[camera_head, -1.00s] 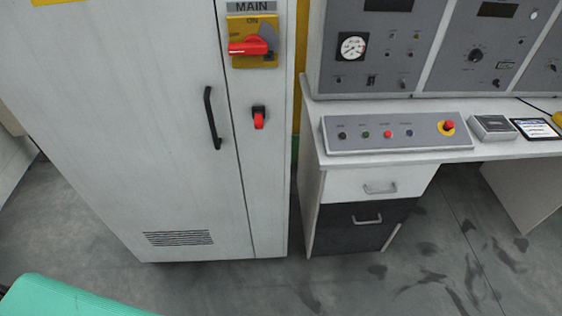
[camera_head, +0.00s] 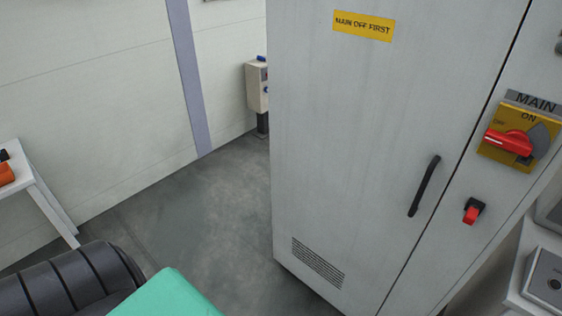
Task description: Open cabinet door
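A tall light-grey cabinet fills the right half of the head view. Its door (camera_head: 350,150) looks closed, with a yellow "MAIN OFF FIRST" label (camera_head: 363,26) near the top and a vent grille low down. A black bar handle (camera_head: 424,187) sits near the door's right edge. On the panel to the right are a red rotary main switch (camera_head: 511,141) on a yellow plate, its pointer turned left toward the OFF marking, and a small red latch (camera_head: 472,212) on a black mount. Neither gripper is in view.
A white table (camera_head: 40,196) with an orange item stands at the left edge. A beige box on a post (camera_head: 258,88) stands by the back wall. A control desk (camera_head: 545,275) borders the cabinet at lower right. The floor (camera_head: 215,215) left of the cabinet is clear.

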